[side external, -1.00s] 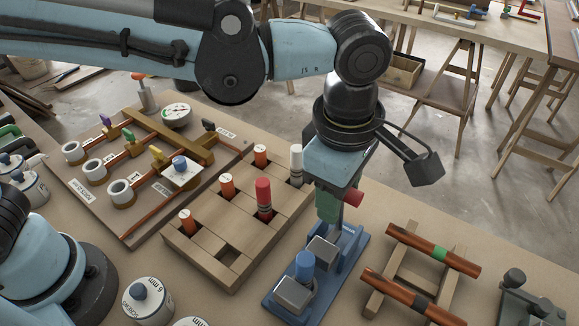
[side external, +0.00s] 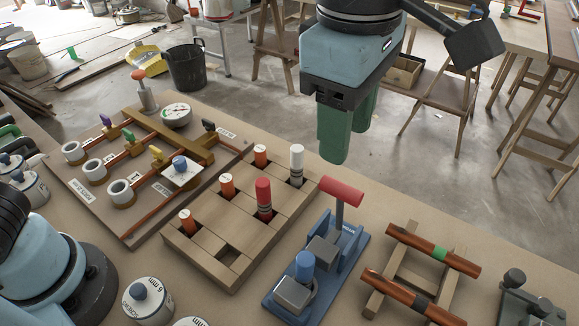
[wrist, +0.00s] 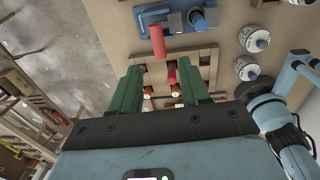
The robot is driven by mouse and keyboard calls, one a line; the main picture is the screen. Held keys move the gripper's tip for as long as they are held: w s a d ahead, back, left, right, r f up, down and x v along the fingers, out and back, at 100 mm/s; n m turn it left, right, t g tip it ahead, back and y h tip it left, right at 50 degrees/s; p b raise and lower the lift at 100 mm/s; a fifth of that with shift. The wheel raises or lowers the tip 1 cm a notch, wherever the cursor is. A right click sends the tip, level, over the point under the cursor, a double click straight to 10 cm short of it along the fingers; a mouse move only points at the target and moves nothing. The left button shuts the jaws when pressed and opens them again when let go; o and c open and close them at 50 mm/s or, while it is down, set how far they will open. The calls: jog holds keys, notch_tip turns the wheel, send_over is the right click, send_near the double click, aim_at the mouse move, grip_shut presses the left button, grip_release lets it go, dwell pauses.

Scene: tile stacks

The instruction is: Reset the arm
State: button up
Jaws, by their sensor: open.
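My gripper (side external: 347,135) has green fingers and hangs in the air above and behind the blue press. It is empty. In the wrist view its two green fingers (wrist: 159,92) stand apart, so it is open. The blue press (side external: 318,262) has an upright lever with a red handle (side external: 341,191), below the fingers and apart from them. The red handle also shows in the wrist view (wrist: 157,42).
A wooden block rack (side external: 235,240) holds several orange, red and white cylinders. A valve board (side external: 140,180) lies left. Copper pipes (side external: 432,249) rest on a wooden frame at right. Grey canisters (side external: 148,301) stand in front. The air around my gripper is clear.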

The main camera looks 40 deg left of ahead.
jog(key=shift+r, duration=0.3)
